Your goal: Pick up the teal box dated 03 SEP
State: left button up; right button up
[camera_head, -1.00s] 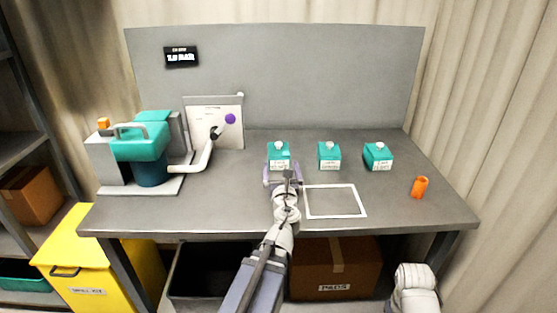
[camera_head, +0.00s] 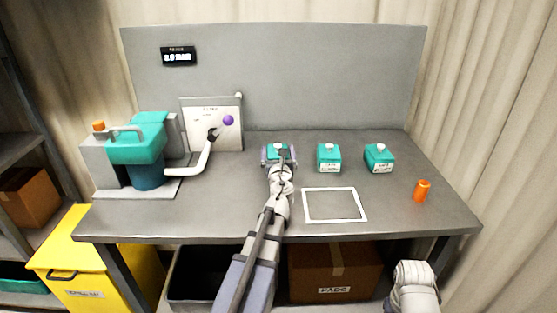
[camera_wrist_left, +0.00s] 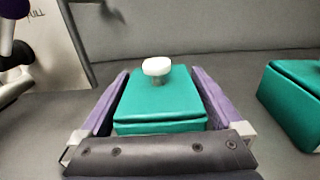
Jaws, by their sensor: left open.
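Three teal boxes with white knobs and white labels stand in a row on the grey table: the left box (camera_head: 277,148), the middle box (camera_head: 329,158) and the right box (camera_head: 379,158). The label dates are too small to read. My left gripper (camera_head: 278,156) is open, with one finger on each side of the left box. In the left wrist view the left box (camera_wrist_left: 160,100) sits between the purple fingers, with a small gap at its sides; its label is hidden. The middle box (camera_wrist_left: 294,100) shows at the right edge.
A white square outline (camera_head: 335,220) is marked on the table in front of the boxes. An orange cylinder (camera_head: 422,191) stands at the right. A teal and grey machine (camera_head: 140,150) with a white arm stands at the left. A grey back panel (camera_head: 290,80) rises behind.

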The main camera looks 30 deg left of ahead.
pick_arm(q)
jog(key=shift+w+a, duration=0.15)
jog(key=shift+w, duration=0.1)
jog(key=shift+s, duration=0.1)
jog(key=c, duration=1.1)
jog(key=shift+r, duration=0.1)
notch_tip(320, 180, up, 10)
jog(key=p, duration=1)
